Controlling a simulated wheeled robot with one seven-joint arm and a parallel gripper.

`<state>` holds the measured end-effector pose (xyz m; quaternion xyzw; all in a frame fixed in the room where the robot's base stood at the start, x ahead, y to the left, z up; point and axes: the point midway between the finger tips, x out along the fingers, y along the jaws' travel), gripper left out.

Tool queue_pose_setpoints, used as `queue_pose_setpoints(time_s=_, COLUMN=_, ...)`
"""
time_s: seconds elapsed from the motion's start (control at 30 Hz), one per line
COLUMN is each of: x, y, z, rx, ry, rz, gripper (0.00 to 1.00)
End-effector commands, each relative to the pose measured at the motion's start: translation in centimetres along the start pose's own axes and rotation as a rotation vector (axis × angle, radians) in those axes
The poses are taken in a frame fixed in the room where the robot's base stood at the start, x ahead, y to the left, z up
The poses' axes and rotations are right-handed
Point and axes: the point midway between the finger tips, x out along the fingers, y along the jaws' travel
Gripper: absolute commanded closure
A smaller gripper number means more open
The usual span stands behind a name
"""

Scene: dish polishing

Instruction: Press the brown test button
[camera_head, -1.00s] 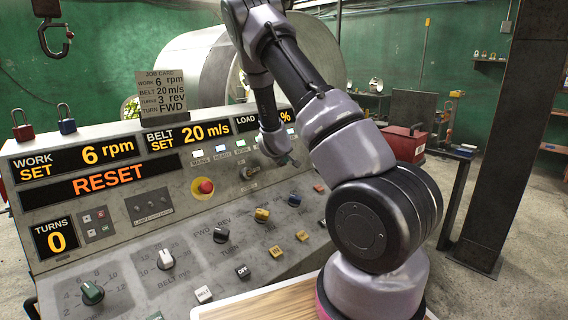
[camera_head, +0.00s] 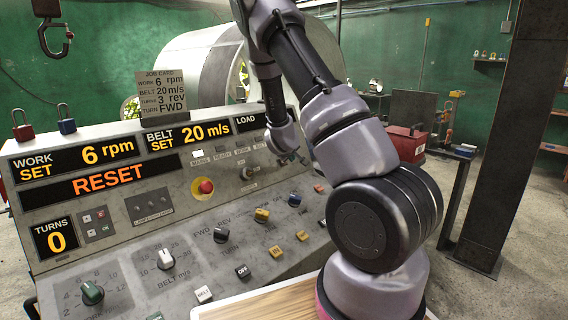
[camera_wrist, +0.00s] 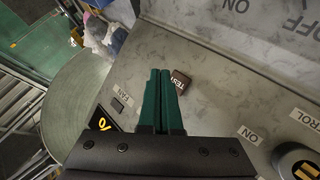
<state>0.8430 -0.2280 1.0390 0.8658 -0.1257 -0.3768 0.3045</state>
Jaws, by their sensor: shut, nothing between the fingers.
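The brown test button (camera_wrist: 181,82), with white lettering, sits on the grey console panel in the wrist view. My gripper (camera_wrist: 160,73) is shut and empty, with its green fingertips just left of the button, very close to it. I cannot tell whether they touch it. In the head view my arm covers this part of the console, and I cannot make out the button there.
The console (camera_head: 130,225) shows RESET and 0 turns. A red stop knob (camera_head: 204,187), a blue knob (camera_head: 295,200) and a yellow knob (camera_head: 262,215) stick out. In the wrist view a round knob (camera_wrist: 298,164) stands at lower right.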

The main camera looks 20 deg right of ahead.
Motion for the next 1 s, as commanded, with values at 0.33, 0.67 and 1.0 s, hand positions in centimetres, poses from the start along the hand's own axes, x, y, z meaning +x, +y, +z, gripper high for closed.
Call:
queue_pose_setpoints(time_s=0.33, x=-1.9, y=1.4, z=1.4, rx=0.0, ry=0.0, rz=0.0, gripper=1.0)
queue_pose_setpoints(time_s=0.67, x=-1.9, y=1.4, z=1.4, rx=0.0, ry=0.0, rz=0.0, gripper=1.0)
queue_pose_setpoints(time_s=1.0, x=-1.9, y=1.4, z=1.4, rx=0.0, ry=0.0, rz=0.0, gripper=1.0)
